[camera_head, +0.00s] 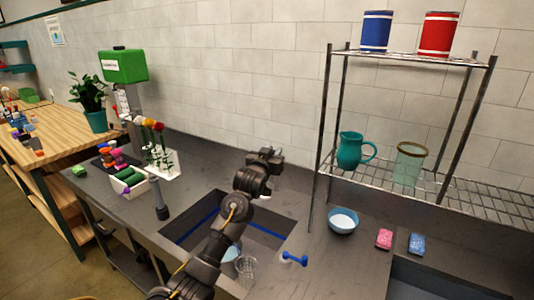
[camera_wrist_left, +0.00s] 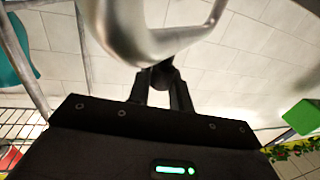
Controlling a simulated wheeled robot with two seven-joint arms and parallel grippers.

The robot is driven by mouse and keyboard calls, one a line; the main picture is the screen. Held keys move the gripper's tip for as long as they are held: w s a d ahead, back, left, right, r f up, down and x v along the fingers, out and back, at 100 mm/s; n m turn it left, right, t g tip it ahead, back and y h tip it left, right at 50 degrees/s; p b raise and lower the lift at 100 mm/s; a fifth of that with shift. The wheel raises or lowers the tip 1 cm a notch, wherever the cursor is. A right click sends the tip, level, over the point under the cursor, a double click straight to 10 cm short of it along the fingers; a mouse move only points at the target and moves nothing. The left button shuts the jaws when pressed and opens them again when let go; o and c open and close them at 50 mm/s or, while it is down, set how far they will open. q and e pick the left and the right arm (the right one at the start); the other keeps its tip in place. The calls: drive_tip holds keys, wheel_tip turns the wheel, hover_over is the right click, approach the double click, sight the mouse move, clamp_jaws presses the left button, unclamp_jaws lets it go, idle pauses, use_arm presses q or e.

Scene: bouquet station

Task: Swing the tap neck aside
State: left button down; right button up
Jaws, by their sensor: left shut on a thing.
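The tap neck (camera_wrist_left: 150,40) is a shiny curved metal tube across the top of the left wrist view, very close to the camera. My left gripper (camera_head: 270,156) is above the back of the sink (camera_head: 187,236) in the head view. In the left wrist view its dark fingers (camera_wrist_left: 162,76) come together at the tube, shut on the neck. In the head view I cannot make out the neck, as my gripper and arm cover that area. My right gripper is in neither view.
A wire shelf (camera_head: 326,120) stands right of the sink, with a teal pitcher (camera_head: 351,152) and a glass jar (camera_head: 408,164). A blue bowl (camera_head: 343,221) and sponges (camera_head: 384,239) lie on the counter. A grey cylinder (camera_head: 158,192) and a white flower holder (camera_head: 162,164) stand left.

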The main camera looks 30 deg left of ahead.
use_arm(q)
drive_tip(key=shift+d, duration=0.2)
idle(0.3)
drive_tip(key=c, duration=1.6)
unclamp_jaws()
drive_tip(key=shift+w, duration=0.1)
drive_tip(key=o, duration=0.3)
drive_tip(key=shift+w+d, duration=0.1)
